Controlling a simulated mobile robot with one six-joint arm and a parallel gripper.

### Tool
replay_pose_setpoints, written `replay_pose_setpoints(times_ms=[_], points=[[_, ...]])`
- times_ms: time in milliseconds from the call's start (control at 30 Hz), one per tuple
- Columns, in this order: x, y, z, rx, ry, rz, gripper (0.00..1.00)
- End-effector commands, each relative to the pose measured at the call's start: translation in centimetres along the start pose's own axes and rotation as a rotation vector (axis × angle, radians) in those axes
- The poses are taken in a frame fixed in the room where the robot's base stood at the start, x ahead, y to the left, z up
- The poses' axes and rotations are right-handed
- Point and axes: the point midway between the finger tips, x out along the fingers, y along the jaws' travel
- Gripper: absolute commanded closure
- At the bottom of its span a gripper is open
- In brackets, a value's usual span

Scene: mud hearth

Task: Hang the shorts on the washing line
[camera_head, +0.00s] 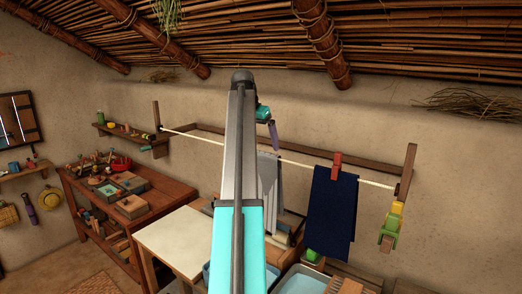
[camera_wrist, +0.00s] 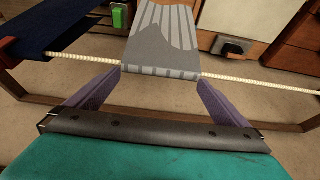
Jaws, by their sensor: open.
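Grey striped cloth, which looks like the shorts (camera_wrist: 162,40), lies over the washing line (camera_wrist: 265,86) in the wrist view. In the head view the shorts (camera_head: 268,172) hang from the line (camera_head: 305,164), partly hidden behind my arm. My gripper (camera_wrist: 160,78) is open, its two purple fingers apart on either side of the cloth's near end, with no grip on it. In the head view my gripper (camera_head: 272,132) is just above the line at the shorts, and only one finger shows clearly.
A navy cloth (camera_head: 330,215) hangs right of the shorts under a red peg (camera_head: 336,166). Green and yellow pegs (camera_head: 391,228) hang by the right post (camera_head: 406,172). Tubs (camera_head: 300,280) stand below. A cluttered wooden table (camera_head: 120,195) stands left. Bare line runs left of the shorts.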

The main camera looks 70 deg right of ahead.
Motion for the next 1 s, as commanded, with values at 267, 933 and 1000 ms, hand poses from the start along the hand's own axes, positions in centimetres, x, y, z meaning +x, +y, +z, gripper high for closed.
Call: replay_pose_setpoints(times_ms=[267,933,1000], points=[[-4.0,-0.2,-0.1,-0.001,0.007,-0.002,0.00],[-10.1,-0.2,-0.1,-0.002,0.012,-0.004,0.00],[-10.1,-0.2,-0.1,-0.002,0.012,-0.004,0.00]])
